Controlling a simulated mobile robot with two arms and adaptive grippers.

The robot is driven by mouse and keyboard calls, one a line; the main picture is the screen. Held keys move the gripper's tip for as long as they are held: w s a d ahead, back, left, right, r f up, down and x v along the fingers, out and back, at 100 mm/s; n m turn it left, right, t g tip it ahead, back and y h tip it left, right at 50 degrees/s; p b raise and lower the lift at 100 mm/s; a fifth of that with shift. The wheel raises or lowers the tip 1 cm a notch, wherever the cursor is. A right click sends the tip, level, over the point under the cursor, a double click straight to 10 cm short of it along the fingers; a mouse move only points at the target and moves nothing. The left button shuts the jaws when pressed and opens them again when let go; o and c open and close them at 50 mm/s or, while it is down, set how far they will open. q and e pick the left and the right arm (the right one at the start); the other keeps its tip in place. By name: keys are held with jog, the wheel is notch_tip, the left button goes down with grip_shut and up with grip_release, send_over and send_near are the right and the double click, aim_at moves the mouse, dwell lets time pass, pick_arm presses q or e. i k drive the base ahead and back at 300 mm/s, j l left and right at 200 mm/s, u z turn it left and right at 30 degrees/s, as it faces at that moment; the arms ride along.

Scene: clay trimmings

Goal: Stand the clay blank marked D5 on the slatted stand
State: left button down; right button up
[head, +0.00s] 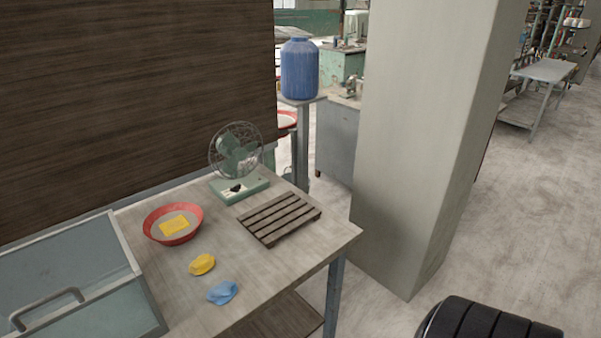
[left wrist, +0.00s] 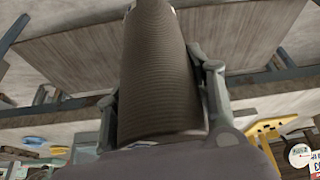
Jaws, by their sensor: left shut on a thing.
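The slatted stand (head: 268,222), dark brown wood, lies flat and bare on the table (head: 240,270) near its right edge in the head view. In the left wrist view my left gripper (left wrist: 162,112) is shut on a tall grey-brown cylinder with fine ribs, the clay blank (left wrist: 160,70). One finger is on each side of it. No D5 mark shows on the visible side. Neither gripper nor the blank shows in the head view.
A green fan (head: 240,188) stands behind the stand. A red bowl (head: 151,232) with a yellow piece inside, a yellow lump (head: 202,264) and a blue lump (head: 222,292) lie left of it. A glass-topped box (head: 75,265) fills the lower left. A pillar (head: 420,130) rises beyond the table's right end.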

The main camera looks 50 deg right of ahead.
aim_at(280, 214)
jog(key=l+z, duration=0.1)
jog(key=l, duration=2.6)
jog(key=k, duration=0.05)
